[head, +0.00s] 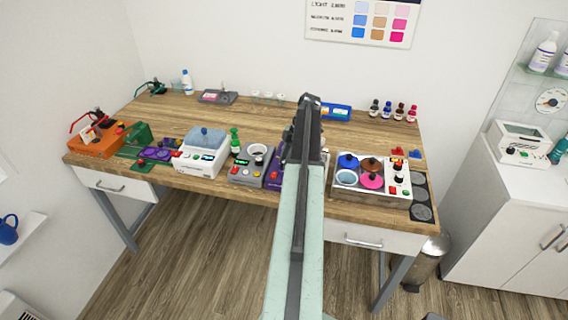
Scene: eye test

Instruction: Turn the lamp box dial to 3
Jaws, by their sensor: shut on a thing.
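A purple box (273,178) stands near the front edge of the table, mostly hidden behind my arm. It seems to be the lamp box, but its face, its dial and any marks on it cannot be made out. My gripper (288,153) points down at this box from above, just left of my arm. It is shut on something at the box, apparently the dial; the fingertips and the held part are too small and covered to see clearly. The dial's setting cannot be read.
Close on the left is a grey box (243,176) with buttons, a green bottle (235,141) and a white device (199,165). On the right is a white tray-like box (345,190) with coloured discs and knobs. The table's back middle (205,122) is mostly clear.

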